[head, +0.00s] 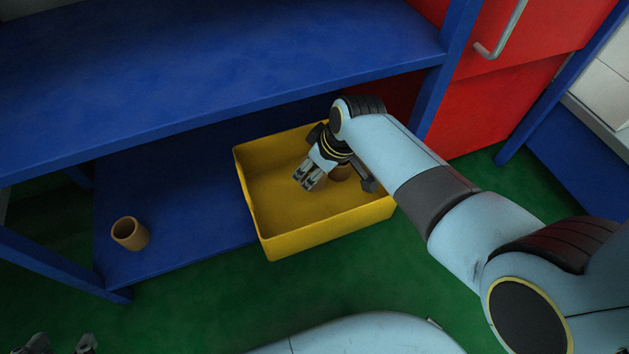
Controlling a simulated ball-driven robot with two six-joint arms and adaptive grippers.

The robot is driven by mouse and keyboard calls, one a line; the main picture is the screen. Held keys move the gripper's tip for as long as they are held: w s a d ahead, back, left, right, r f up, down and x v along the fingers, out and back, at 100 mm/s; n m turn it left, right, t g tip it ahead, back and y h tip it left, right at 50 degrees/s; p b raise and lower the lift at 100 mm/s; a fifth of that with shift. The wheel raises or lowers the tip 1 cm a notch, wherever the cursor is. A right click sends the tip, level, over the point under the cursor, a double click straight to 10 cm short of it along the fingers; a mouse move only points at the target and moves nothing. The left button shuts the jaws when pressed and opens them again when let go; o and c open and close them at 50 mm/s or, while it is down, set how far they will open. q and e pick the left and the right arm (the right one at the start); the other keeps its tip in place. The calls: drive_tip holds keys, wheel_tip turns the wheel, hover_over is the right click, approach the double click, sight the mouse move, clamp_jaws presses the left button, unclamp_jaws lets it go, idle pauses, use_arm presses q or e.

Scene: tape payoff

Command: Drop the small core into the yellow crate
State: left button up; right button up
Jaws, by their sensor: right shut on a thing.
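The yellow crate (325,232) stands with its open top up, partly on the low blue shelf and at its front edge. My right gripper (338,181) reaches down over the crate's inside. It is shut on a small brown core (341,172), which shows between its fingers and is mostly hidden by my wrist. I cannot tell how high the core is above the crate floor. My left gripper (62,344) shows only its fingertips at the bottom left edge, apart with nothing seen between them.
A tan hollow core (130,234) stands on the low blue shelf (190,215) at the left. The upper blue shelf (220,75) overhangs the back of the crate. A red cabinet (500,105) stands at the back right. The green floor (200,310) in front is clear.

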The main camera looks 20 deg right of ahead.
sight(315, 195)
drive_tip(key=shift+s+f+b, duration=0.1)
drive_tip(key=shift+f+b, duration=0.35)
drive_tip(key=shift+f, duration=0.25)
drive_tip(key=shift+f+b, duration=0.35)
drive_tip(key=shift+f, duration=0.1)
drive_tip(key=shift+f+b, duration=0.7)
drive_tip(key=shift+f, duration=0.15)
use_arm(q)
drive_tip(key=w+r+t, duration=0.2)
drive_tip(key=t, duration=0.1)
drive_tip(key=w+d+r+t, duration=0.1)
drive_tip(key=r+t, duration=0.1)
drive_tip(key=shift+w+m+h, duration=0.15)
drive_tip(key=shift+m+h, duration=0.25)
use_arm(e)
drive_tip(key=shift+r, duration=0.1)
use_arm(q)
drive_tip(key=shift+w+t, duration=0.1)
drive_tip(key=shift+t, duration=0.2)
drive_tip(key=shift+w+r, duration=0.2)
drive_tip(key=shift+r, duration=0.1)
use_arm(e)
drive_tip(key=shift+f, duration=0.25)
use_arm(q)
drive_tip(key=shift+r, duration=0.1)
use_arm(e)
drive_tip(key=shift+f, duration=0.1)
